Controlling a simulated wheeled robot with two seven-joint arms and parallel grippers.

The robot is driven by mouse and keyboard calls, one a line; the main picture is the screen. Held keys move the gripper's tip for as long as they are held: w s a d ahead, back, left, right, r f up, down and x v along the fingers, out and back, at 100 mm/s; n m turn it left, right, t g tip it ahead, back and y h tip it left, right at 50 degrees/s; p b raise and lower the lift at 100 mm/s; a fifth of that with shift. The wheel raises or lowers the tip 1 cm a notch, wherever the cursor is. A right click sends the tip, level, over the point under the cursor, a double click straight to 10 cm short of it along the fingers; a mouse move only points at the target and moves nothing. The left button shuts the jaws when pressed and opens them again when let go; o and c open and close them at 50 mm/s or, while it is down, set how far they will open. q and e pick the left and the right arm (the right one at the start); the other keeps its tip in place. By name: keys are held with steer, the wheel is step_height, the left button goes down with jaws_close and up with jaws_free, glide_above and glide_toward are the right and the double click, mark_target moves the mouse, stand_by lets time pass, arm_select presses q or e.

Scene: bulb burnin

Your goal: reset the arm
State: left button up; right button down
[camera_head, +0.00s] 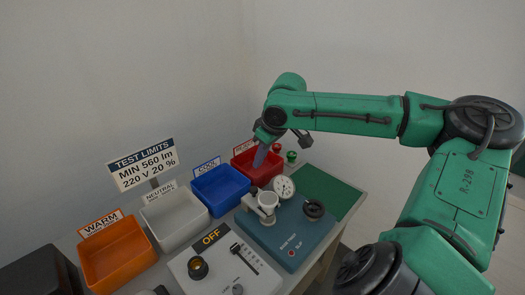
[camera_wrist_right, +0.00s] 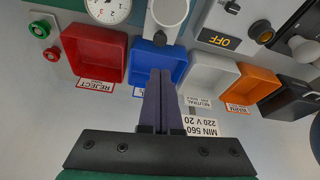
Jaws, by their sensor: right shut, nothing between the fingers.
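My right arm (camera_head: 350,104) reaches in from the right in the head view. Its gripper (camera_head: 260,158) points down near the red bin. In the right wrist view the gripper (camera_wrist_right: 160,75) has its two fingers together with nothing between them, and the blue bin shows behind them. The left gripper is in neither view.
A row of bins holds orange (camera_head: 117,254), white (camera_head: 175,222), blue (camera_head: 221,188) and red (camera_head: 244,167). A test block with a gauge (camera_head: 284,188) and a control box reading OFF (camera_head: 225,268) stand in front. A limits sign (camera_head: 143,164) rises behind. The green mat (camera_head: 320,190) is clear.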

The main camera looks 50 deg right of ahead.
steer(key=v, duration=0.3)
steer(key=shift+r, duration=0.1)
stand_by(0.3)
